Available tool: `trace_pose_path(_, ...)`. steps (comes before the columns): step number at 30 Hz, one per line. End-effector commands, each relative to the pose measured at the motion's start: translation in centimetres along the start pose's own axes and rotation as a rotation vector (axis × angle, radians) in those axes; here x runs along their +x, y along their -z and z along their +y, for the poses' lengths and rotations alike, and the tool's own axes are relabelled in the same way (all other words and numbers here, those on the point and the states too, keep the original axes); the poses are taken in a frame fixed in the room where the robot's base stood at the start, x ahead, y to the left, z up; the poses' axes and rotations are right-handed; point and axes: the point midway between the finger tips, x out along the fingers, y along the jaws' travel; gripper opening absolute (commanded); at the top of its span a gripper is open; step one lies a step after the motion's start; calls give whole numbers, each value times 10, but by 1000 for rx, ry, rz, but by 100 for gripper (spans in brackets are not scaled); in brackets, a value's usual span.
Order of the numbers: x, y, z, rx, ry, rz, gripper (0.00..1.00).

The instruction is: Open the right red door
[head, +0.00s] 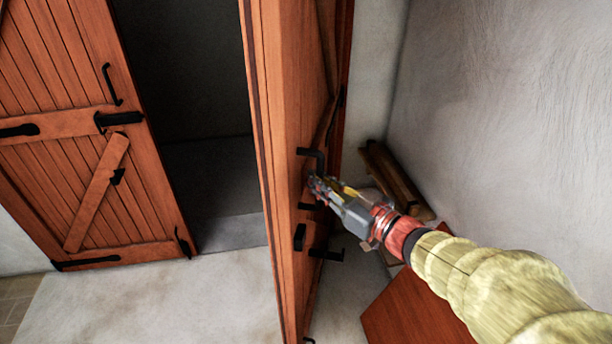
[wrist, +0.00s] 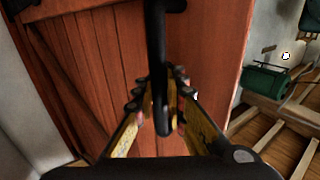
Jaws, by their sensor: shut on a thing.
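The right red door (head: 284,130) is a plank door with black fittings. It stands swung out from the doorway, seen nearly edge-on in the head view. It also fills the middle of the wrist view (wrist: 100,55). My gripper (head: 318,186) is at the door's right-hand face, shut on the black door handle (head: 312,153).
The left red door (head: 85,150) stands at the left, with a dark opening (head: 195,85) between the doors. A wooden beam (head: 392,180) lies by the right wall. Pale floor (head: 180,300) is clear in front. A green machine (wrist: 268,82) shows in the wrist view.

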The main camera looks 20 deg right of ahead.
Motion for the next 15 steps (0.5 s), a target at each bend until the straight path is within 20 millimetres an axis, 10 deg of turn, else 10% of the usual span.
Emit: trace_pose_path(15,-6,-3,4,2,18,-4,0)
